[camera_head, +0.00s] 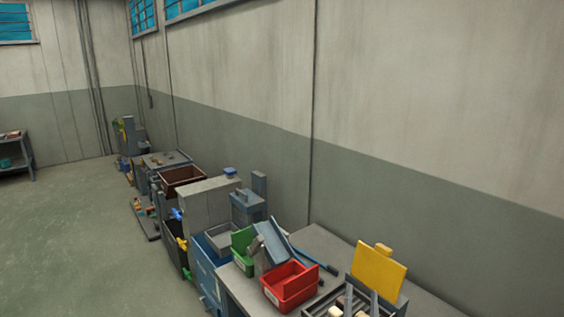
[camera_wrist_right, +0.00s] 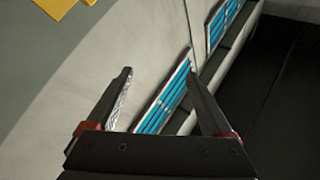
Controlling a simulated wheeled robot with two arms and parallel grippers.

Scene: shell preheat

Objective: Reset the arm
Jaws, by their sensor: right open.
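My right gripper (camera_wrist_right: 157,75) is open in the right wrist view, with its two dark fingers spread apart and nothing between them. Behind the fingers are the wall (camera_wrist_right: 105,45) and blue-paned windows (camera_wrist_right: 165,100). In the head view, two upright grey pieces show at the bottom edge by a dark tray (camera_head: 318,309); I cannot tell whether they are gripper fingers. My left gripper is not in view.
A red bin (camera_head: 290,285), a green bin (camera_head: 243,250) and a yellow panel (camera_head: 378,271) stand on the grey bench (camera_head: 325,240) along the wall. Machines and a brown box (camera_head: 183,180) stand farther back. The floor (camera_head: 75,230) at left is clear.

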